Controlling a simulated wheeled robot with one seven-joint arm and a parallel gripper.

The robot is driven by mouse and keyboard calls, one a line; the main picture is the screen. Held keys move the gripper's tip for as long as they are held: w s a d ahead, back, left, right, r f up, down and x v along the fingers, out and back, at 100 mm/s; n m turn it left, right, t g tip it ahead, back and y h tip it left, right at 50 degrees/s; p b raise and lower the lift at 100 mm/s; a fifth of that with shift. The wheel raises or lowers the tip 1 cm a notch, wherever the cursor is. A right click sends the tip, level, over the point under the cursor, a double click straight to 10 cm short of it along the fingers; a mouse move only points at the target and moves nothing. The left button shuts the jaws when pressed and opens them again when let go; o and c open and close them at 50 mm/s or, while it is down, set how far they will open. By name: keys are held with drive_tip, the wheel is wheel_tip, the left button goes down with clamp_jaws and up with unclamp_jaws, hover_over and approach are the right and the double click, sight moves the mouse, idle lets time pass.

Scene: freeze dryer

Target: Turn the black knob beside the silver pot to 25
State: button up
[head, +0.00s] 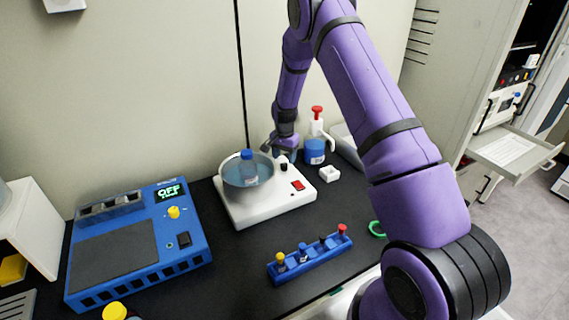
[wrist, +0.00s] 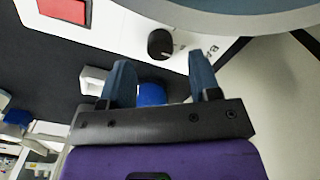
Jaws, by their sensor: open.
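The black knob (head: 283,164) sits on the white heating base (head: 243,217), to the right of the silver pot (head: 236,196). In the wrist view the knob (wrist: 160,43) lies just past my fingertips, with a light mark on it; the scale numbers are not readable. The pot's grey edge (wrist: 250,18) shows at the top of that view. My gripper (wrist: 161,72) is open, its two fingers apart on either side of the knob's line, with nothing held. In the head view my gripper (head: 282,148) is small, just above and behind the knob.
A red switch (head: 298,185) is on the base. A blue bottle with a red top (head: 315,150) and a small white dish (head: 329,174) stand to the right. A blue rack (head: 309,259) is in front. A blue device reading OFF (head: 168,192) is at left.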

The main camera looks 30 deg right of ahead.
sight(284, 164)
drive_tip(key=shift+f, duration=1.65)
drive_tip(key=c, duration=0.9)
drive_tip(key=shift+n, duration=0.4)
drive_tip(key=n, duration=0.5)
drive_tip(key=shift+n, duration=0.3)
drive_tip(key=n, duration=0.5)
drive_tip(key=shift+n, duration=0.3)
